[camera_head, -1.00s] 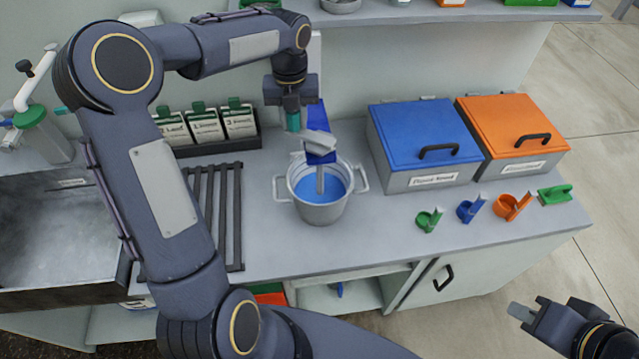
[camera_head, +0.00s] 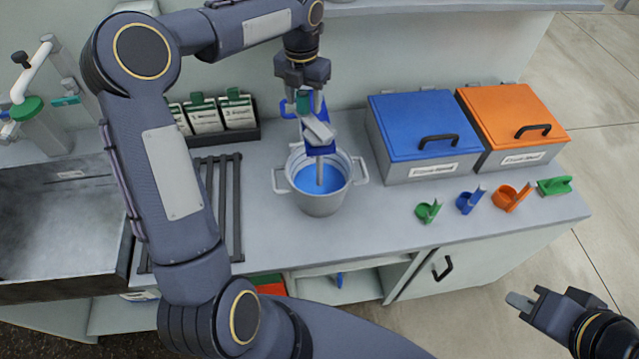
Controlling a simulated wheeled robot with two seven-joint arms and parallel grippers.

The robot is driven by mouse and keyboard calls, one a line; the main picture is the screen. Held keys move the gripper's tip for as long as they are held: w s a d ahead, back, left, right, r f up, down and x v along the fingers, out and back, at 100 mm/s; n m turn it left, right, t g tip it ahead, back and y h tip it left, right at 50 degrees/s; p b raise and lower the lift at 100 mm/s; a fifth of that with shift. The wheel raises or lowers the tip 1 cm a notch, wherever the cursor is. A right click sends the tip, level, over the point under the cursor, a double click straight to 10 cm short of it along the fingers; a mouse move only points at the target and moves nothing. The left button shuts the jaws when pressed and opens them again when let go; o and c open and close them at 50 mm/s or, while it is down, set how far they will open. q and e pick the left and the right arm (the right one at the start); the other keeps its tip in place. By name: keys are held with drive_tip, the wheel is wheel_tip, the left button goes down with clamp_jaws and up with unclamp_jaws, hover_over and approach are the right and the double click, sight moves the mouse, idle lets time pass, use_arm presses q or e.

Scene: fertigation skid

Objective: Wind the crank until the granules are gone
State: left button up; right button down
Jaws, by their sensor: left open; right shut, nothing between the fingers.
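A steel two-handled bucket (camera_head: 320,204) stands on the counter with blue contents (camera_head: 312,180); I cannot tell granules from liquid. A stirring shaft (camera_head: 320,172) reaches down into it from a blue mount (camera_head: 311,151). A grey crank piece (camera_head: 318,131) sits at the top of the mount, with a green knob (camera_head: 303,102) beside my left gripper. My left gripper (camera_head: 303,107) is open, pointing down, its fingers on either side of the green knob. Contact with the knob is unclear. My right gripper (camera_head: 524,306) is shut and empty, off the counter at lower right.
A blue-lidded bin (camera_head: 416,118) and an orange-lidded bin (camera_head: 508,118) stand right of the bucket. Green, blue (camera_head: 469,201) and orange scoops (camera_head: 509,198) lie in front of them. A sink (camera_head: 60,215), black rack bars (camera_head: 222,205) and label cards (camera_head: 238,112) are at left.

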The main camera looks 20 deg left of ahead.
use_arm(q)
drive_tip(key=shift+r, duration=3.05)
drive_tip(key=shift+c, duration=0.4)
